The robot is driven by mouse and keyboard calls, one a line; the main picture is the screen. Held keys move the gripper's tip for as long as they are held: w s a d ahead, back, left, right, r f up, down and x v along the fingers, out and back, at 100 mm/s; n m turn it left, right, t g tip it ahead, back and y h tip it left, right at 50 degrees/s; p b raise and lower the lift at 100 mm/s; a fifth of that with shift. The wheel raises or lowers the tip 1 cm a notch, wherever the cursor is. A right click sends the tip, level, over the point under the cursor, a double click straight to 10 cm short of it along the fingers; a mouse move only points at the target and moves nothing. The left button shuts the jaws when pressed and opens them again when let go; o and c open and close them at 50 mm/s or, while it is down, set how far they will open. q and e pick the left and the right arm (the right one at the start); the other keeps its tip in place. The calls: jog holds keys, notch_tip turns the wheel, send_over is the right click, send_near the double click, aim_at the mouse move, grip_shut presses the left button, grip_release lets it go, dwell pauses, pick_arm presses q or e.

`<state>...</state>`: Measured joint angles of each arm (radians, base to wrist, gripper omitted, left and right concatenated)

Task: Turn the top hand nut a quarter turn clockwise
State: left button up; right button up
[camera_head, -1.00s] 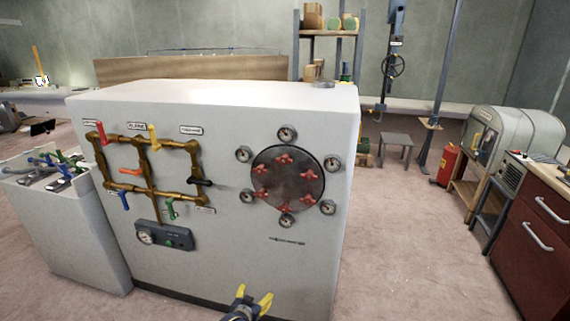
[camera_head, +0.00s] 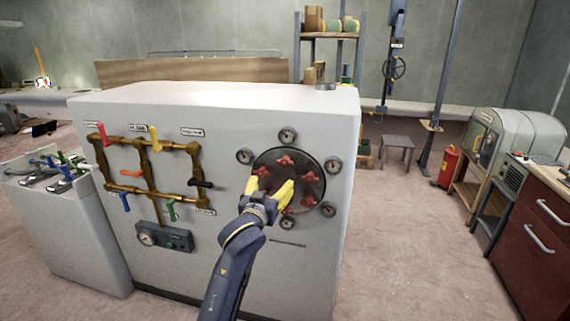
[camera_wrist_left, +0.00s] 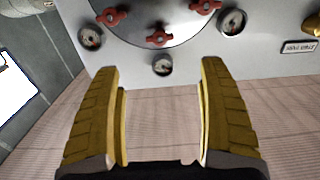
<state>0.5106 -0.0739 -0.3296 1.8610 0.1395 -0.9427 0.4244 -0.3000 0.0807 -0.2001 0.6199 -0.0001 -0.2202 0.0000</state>
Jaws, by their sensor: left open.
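The top hand nut (camera_head: 285,160) is a red winged nut near the upper rim of a dark round plate (camera_head: 296,173) on the front of the white cabinet. More red nuts ring the plate, and the lower left one is hidden by my gripper. My left gripper (camera_head: 270,187), with yellow fingers, is open before the plate's left part, below the top nut. Its fingers appear empty, and no contact shows. In the left wrist view, red nuts (camera_wrist_left: 159,38) lie beyond the open fingers; which is the top one I cannot tell. My right gripper is not in view.
Round gauges (camera_head: 288,136) surround the plate. Brass pipes (camera_head: 150,190) with coloured levers are mounted on the cabinet (camera_head: 220,105) to its left. A lower console (camera_head: 85,240) stands at far left. The floor right of the cabinet is mostly open.

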aim_at(284, 163)
pick_arm(q)
jog(key=x, duration=1.6)
jog(key=shift+w, duration=0.25)
grip_shut()
dwell(0.3)
